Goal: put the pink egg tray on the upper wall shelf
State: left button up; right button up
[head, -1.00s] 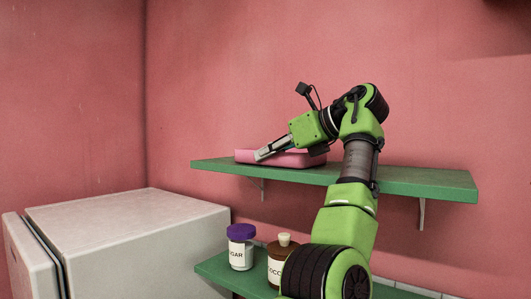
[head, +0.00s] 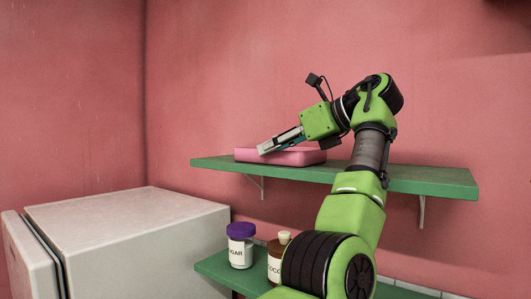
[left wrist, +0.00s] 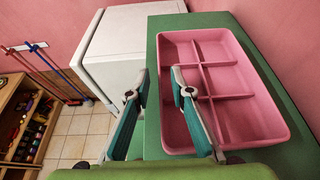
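The pink egg tray (head: 300,158) lies flat on the upper green wall shelf (head: 425,183), toward its left end. In the left wrist view the tray (left wrist: 252,120) shows its divided, empty compartments. My left gripper (head: 264,148) is just above the tray's near left part. In the left wrist view its two fingers (left wrist: 160,93) are spread apart with nothing held between them. One finger shows over the tray's inside and the other outside the tray, past the shelf edge. My right gripper is not in view.
A lower green shelf (head: 217,267) holds a sugar jar with a purple lid (head: 241,245) and a cocoa jar (head: 275,262), partly hidden by my arm. A white fridge (head: 130,235) stands at the left. The upper shelf's right part is bare.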

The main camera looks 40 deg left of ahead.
pick_arm(q)
jog(key=v, duration=0.5)
dwell(0.5)
